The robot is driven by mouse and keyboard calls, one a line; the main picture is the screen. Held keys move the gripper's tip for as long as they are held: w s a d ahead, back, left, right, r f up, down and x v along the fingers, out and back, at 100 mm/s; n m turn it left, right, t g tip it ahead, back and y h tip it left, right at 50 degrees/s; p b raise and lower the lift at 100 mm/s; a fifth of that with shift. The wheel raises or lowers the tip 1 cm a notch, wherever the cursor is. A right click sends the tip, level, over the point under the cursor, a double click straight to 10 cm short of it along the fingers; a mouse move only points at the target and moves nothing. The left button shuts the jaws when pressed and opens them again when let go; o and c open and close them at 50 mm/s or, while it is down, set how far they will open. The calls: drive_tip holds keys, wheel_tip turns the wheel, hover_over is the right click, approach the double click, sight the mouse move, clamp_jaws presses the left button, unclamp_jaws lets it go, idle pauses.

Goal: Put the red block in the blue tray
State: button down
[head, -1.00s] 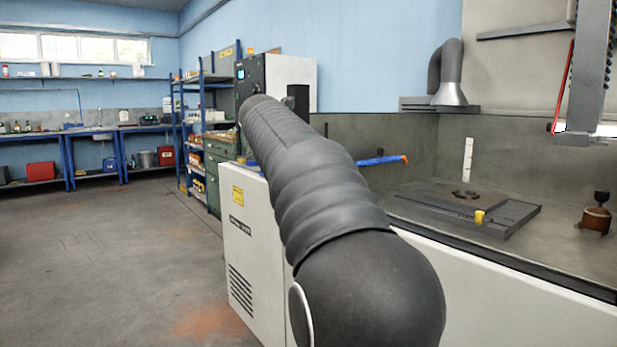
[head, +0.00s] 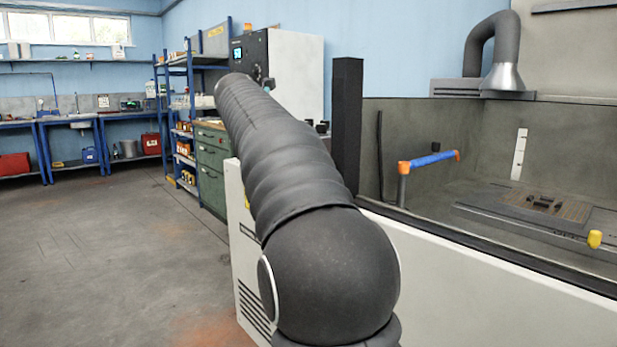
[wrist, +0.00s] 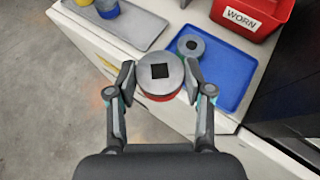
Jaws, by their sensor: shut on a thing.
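In the wrist view my gripper (wrist: 158,84) is shut on a round block with a red lower rim, the red block (wrist: 160,72). Its top is a grey disc with a black square in the middle. The blue tray (wrist: 226,82) lies on the white bench top just beyond and to the right of the block. A grey-green round piece (wrist: 190,46) with a dark centre sits at the tray's left side. The held block appears over the bench's front edge, left of the tray; its height cannot be told. In the head view my arm hides the gripper.
A grey tray (wrist: 142,30) with yellow and blue round pieces stands at the wrist view's upper left. A red bin (wrist: 258,12) marked WORN stands behind the blue tray. In the head view a grey-walled tank (head: 480,130) is at right; open floor (head: 120,260) is at left.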

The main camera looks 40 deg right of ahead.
drive_tip(key=s+d+r+m+g+h, duration=0.1)
drive_tip(key=s+d+m+g+h, duration=0.15)
drive_tip(key=d+m+g, duration=0.2)
drive_tip(key=s+d+m+g+h, duration=0.1)
drive_tip(key=s+d+m+g, duration=0.25)
drive_tip(key=d, duration=0.25)
drive_tip(key=shift+y, duration=0.25)
drive_tip(key=shift+w+d+f, duration=0.1)
drive_tip(key=shift+w+f, duration=0.05)
drive_tip(key=shift+f, duration=4.15)
drive_tip(key=shift+f, duration=0.1)
drive_tip(key=shift+c, duration=2.3)
unclamp_jaws()
drive_tip(key=shift+f, duration=0.1)
